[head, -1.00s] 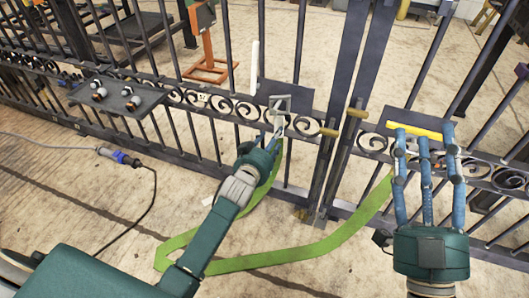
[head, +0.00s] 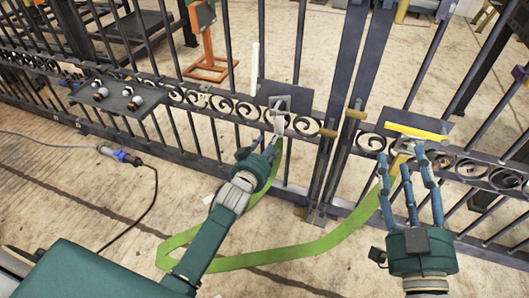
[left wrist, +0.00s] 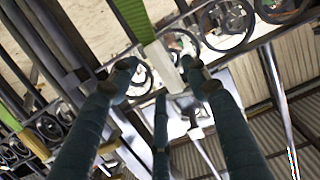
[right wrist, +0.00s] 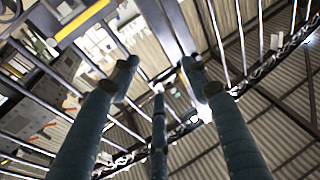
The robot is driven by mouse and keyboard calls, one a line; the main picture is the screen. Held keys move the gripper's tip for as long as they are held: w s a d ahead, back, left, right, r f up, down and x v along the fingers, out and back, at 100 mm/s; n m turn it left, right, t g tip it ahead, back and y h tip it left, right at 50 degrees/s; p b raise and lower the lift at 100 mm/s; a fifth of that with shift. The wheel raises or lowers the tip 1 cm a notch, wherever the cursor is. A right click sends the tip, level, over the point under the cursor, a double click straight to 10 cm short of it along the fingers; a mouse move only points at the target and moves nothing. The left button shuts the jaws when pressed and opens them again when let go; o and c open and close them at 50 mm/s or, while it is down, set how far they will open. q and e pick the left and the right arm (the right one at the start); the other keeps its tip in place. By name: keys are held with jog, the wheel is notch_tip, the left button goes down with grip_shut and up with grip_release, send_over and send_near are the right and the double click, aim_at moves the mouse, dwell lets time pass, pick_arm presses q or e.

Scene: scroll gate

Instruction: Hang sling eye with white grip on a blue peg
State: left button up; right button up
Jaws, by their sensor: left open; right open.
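A green sling (head: 290,258) lies in a loop on the floor, its two ends rising to the gate. Its white-grip end (head: 279,122) is up at a grey bracket (head: 281,101) on the gate; whether the eye is around a peg is too small to tell. The white grip also shows in the left wrist view (left wrist: 160,62), beyond the fingertips. My left gripper (head: 258,148) is open just below it, apparently apart from it. The other end has a yellow grip (head: 398,163) by the right plate. My right gripper (head: 408,165) is open beside it. No blue peg is clearly visible.
The dark barred gate (head: 225,105) spans the view. A dark plate with a yellow bar (head: 416,133) is on the right; a white upright bar (head: 254,68) stands left of centre. A shelf with small fittings (head: 122,98) is at left. A cable with a blue connector (head: 120,155) lies on the floor.

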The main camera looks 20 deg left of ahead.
pick_arm(q)
jog(key=shift+f+p+v, duration=0.2)
jog(key=shift+p+v, duration=0.45)
jog(key=shift+v, duration=0.4)
jog(key=shift+f+p+v, duration=0.25)
jog(key=shift+p+v, duration=0.4)
jog(key=shift+v, duration=0.4)
pick_arm(e)
jog(key=s+d+f+g+h, duration=0.2)
jog(key=f+g, duration=0.5)
jog(key=f, duration=0.7)
jog(key=shift+s+d, duration=0.3)
jog(key=shift+s, duration=0.3)
pick_arm(q)
jog(key=shift+s, duration=0.1)
pick_arm(e)
jog(key=shift+f, duration=0.1)
